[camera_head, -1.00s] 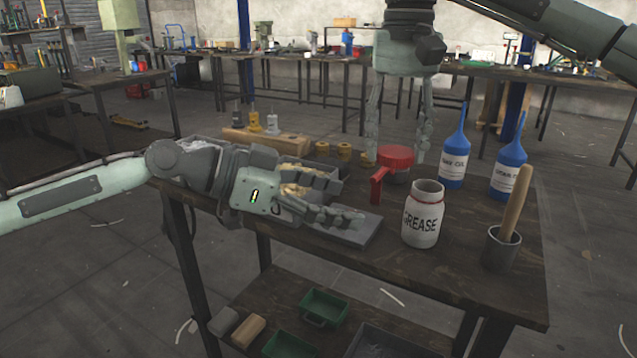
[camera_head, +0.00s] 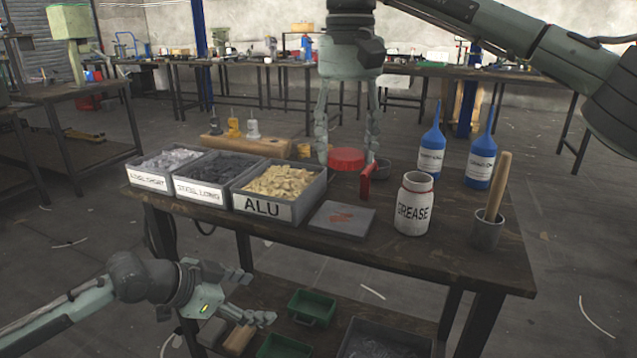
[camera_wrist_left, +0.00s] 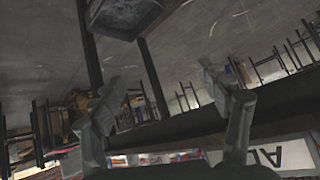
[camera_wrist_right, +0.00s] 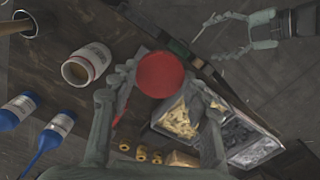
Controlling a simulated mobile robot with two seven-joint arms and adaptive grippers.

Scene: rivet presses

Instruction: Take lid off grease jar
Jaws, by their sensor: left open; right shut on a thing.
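The white grease jar (camera_head: 413,208) stands upright on the table, labelled GREASE, with its mouth uncovered. My left gripper (camera_head: 258,297) is open and empty, low in front of the table.
A red upright handle (camera_head: 366,181) and grey plate (camera_head: 341,219) are left of the jar. Bins, including ALU (camera_head: 262,208), line the table's left. Blue bottles (camera_head: 432,150) (camera_head: 480,160) stand behind the jar; a cup (camera_head: 487,233) with a wooden handle is at right.

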